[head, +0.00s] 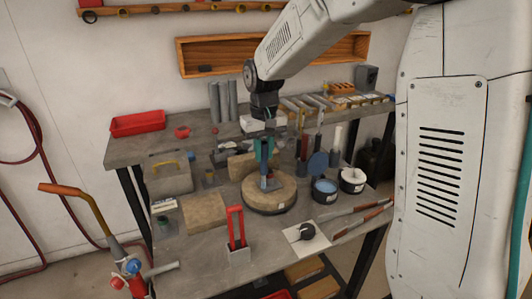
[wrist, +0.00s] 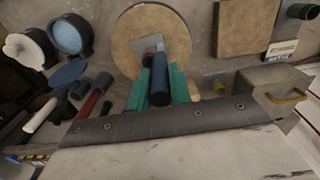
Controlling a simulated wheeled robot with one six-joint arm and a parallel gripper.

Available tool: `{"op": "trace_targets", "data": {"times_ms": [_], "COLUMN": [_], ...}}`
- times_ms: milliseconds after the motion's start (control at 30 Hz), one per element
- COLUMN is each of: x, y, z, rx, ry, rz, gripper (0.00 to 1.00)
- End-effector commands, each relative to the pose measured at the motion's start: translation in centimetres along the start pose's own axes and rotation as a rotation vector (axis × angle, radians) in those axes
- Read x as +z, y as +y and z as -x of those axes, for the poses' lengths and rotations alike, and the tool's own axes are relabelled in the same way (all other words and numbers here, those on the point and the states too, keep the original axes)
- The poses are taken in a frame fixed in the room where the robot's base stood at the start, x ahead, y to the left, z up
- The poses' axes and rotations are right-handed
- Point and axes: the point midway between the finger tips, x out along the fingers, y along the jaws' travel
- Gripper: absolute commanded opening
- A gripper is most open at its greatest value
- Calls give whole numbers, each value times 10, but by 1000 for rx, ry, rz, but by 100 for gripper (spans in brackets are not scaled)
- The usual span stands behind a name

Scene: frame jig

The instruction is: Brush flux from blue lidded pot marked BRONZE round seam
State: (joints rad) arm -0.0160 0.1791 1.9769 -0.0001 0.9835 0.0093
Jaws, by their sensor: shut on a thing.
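My gripper (head: 265,150) has teal fingers and is shut on a dark blue rod (wrist: 160,78), which points down over the round tan board (head: 256,202). I cannot tell whether the rod is the brush. A small grey plate (wrist: 146,48) shows at its lower end, on or just above the board; contact is unclear. A dark pot with blue contents or top (head: 325,190) stands right of the board and also shows in the wrist view (wrist: 70,36). A blue disc (head: 317,163) is behind it. The word BRONZE is not readable, and no seam is clearly visible.
A pot with a white top (head: 352,178) stands right of the blue one. A red upright holder (head: 236,228), a white card with a black knob (head: 306,236), a square tan block (head: 205,212) and a grey box (head: 168,175) surround the board. Rods lie at the right edge.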

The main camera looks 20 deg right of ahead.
Motion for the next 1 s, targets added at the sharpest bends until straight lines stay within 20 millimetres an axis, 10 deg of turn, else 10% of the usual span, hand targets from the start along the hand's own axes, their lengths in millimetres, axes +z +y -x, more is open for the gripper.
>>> {"op": "trace_targets", "data": {"times_ms": [1000], "x": [-32], "y": [-2], "z": [-1], "rx": [0], "ry": [0], "rz": [0], "gripper": [0]}}
